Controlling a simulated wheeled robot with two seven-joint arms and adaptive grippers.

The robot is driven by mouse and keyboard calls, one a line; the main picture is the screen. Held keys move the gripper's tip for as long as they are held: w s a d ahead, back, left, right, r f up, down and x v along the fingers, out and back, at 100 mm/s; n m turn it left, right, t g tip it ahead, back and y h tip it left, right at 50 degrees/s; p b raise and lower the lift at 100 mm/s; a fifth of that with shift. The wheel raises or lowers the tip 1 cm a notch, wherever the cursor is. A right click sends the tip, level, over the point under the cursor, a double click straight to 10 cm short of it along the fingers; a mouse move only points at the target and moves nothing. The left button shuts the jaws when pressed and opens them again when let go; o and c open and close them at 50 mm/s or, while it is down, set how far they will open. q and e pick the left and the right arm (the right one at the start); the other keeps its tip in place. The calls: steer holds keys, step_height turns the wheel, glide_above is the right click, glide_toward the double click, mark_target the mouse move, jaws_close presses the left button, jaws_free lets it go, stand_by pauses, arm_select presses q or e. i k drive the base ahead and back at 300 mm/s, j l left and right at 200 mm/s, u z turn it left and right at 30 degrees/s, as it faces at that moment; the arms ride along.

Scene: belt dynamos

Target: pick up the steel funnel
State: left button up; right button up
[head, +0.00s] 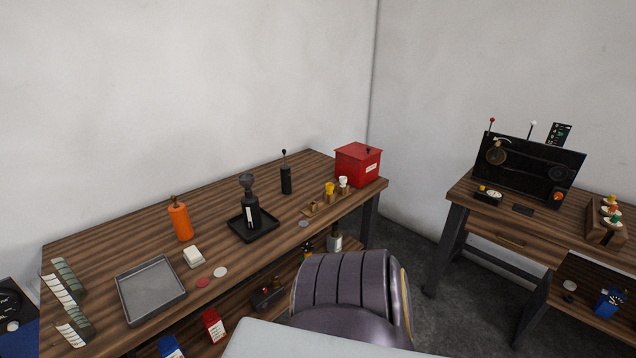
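The steel funnel (246,181) is small and dark grey, with a wide mouth at the top. It sits upright on top of a black bottle (252,212) with a white label. The bottle stands in a black square tray (265,236) on the wooden workbench. The funnel's lower end is hidden or too small to tell. Neither of my grippers is in view; only a part of my own body shows at the bottom middle.
A second workbench (462,190) with a black panel stands at the right.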

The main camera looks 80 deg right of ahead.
mark_target(246, 180)
steer(key=z, duration=2)
steer(key=i+l+u, duration=0.1)
steer(key=i, duration=0.3)
steer(key=i+l+u, duration=0.1)
steer(key=i+l, duration=0.2)
steer(key=i+l+u, duration=0.1)
steer(key=i+l, duration=0.15)
steer(key=i, duration=0.25)
